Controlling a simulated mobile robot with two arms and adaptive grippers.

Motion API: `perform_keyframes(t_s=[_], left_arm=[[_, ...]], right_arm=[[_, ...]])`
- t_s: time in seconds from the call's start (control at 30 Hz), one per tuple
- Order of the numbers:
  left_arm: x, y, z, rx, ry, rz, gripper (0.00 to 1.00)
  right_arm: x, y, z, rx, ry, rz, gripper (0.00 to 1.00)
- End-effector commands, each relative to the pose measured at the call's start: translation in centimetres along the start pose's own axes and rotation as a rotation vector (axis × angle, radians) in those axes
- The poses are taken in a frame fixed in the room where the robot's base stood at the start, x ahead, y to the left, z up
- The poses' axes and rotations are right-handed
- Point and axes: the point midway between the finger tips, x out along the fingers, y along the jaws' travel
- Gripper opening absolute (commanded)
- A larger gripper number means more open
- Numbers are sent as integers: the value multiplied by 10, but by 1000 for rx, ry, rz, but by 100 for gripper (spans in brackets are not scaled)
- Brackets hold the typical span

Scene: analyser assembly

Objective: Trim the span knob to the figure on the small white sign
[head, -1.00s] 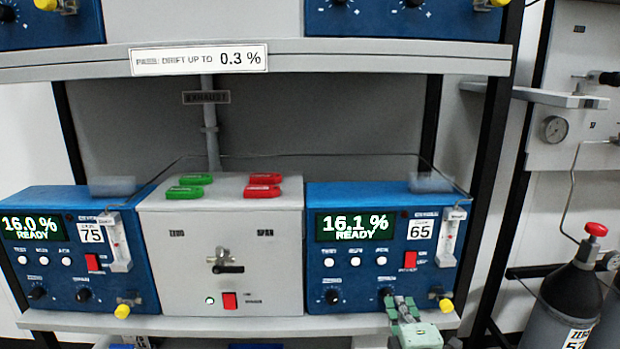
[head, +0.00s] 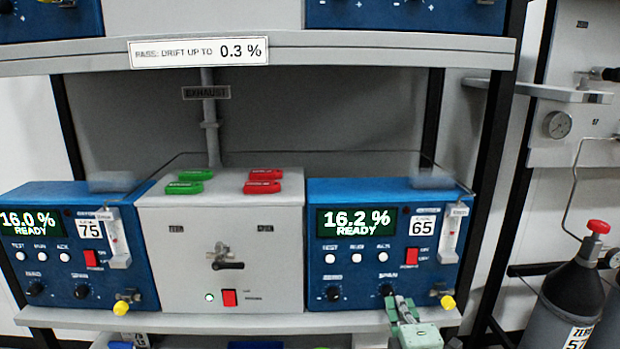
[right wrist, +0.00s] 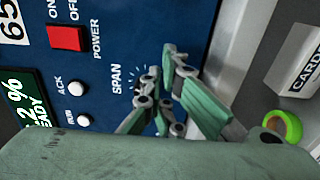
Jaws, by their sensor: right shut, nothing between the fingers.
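The right-hand blue analyser (head: 330,275), labelled 65, reads 16.2 % READY on its green display (head: 355,222). Its span knob (head: 386,290) is a small dark knob at the lower right of its front. My right gripper (head: 403,305) is at this knob, its fingers shut with nothing between them. In the right wrist view my right gripper (right wrist: 162,72) is beside the SPAN lettering (right wrist: 116,78), and its fingers largely hide the knob; I cannot tell whether they touch it. A small white sign (head: 198,52) on the shelf edge reads PASS: DRIFT UP TO 0.3 %. My left gripper is out of view.
A grey box (head: 180,270) with red and green tags on top stands between this analyser and another blue one (head: 60,265), labelled 75, reading 16.0 %. A yellow knob (head: 447,303) is right of my right gripper. A gas cylinder (head: 572,285) stands at the right.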

Motion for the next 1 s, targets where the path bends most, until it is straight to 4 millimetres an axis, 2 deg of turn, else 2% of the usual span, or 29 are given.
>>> perform_keyframes(t_s=[0.13,0.6,1.0], left_arm=[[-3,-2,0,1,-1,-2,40],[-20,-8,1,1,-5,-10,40],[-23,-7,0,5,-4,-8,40]], right_arm=[[-6,0,3,0,-3,-2,0],[-57,0,4,0,-6,-1,0],[-60,3,4,0,-6,0,0]])
